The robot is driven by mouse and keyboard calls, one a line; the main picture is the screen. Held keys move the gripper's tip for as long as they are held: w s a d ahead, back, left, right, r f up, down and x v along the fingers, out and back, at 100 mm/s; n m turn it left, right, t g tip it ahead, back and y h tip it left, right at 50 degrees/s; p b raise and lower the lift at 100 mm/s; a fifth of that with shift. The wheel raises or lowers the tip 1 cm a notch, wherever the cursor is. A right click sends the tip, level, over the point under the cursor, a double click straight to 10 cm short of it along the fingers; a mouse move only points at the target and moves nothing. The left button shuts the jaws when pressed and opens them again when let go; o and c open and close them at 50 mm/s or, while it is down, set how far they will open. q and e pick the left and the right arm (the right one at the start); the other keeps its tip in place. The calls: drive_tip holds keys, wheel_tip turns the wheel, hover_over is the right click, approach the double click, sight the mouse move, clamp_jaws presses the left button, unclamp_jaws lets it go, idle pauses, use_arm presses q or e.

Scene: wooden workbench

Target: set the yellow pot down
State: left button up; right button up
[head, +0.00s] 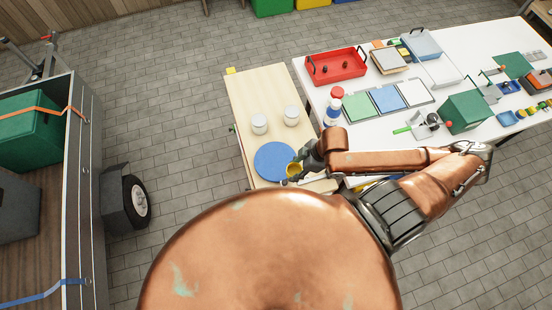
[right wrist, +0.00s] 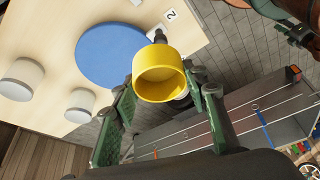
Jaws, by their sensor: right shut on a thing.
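The yellow pot (head: 293,169) is at the right edge of the round blue mat (head: 272,160) in the head view. My right gripper (head: 302,168) is shut on it. In the right wrist view the yellow pot (right wrist: 160,78) sits between the two green fingers of my right gripper (right wrist: 163,86), with its round opening showing. The blue mat (right wrist: 116,54) is behind and left of it there. The gap between the pot's base and the bench cannot be judged. My left gripper is not in view.
Two white-topped cylinders (head: 259,123) (head: 291,116) stand on the wooden bench (head: 262,84) beyond the mat. A red-capped bottle (head: 333,107) stands to their right. A white table (head: 460,90) holds a red tray (head: 336,66) and several other items. The blue mat's surface is clear.

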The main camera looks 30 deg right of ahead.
drive_tip(key=shift+f, duration=0.2)
drive_tip(key=w+f, duration=0.3)
drive_tip(key=w, duration=0.4)
hover_over(273, 160)
drive_tip(key=s, duration=0.2)
drive_tip(key=f, duration=0.3)
drive_tip(key=d+f, duration=0.1)
drive_tip(key=f, duration=0.1)
drive_tip(key=shift+s+f+b, duration=0.1)
drive_tip(key=shift+f+b, duration=0.05)
drive_tip(key=shift+b, duration=0.2)
drive_tip(key=shift+w+f, duration=0.4)
drive_tip(key=shift+f, duration=0.05)
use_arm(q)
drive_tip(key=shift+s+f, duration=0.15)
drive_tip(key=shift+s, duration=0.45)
use_arm(e)
drive_tip(key=shift+w+f, duration=0.2)
drive_tip(key=shift+f, duration=1.6)
drive_tip(key=shift+f, duration=0.1)
drive_tip(key=o, duration=0.9)
drive_tip(key=shift+o, duration=0.2)
use_arm(q)
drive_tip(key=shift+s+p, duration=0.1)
drive_tip(key=shift+p, duration=0.2)
use_arm(e)
drive_tip(key=v, duration=1.2)
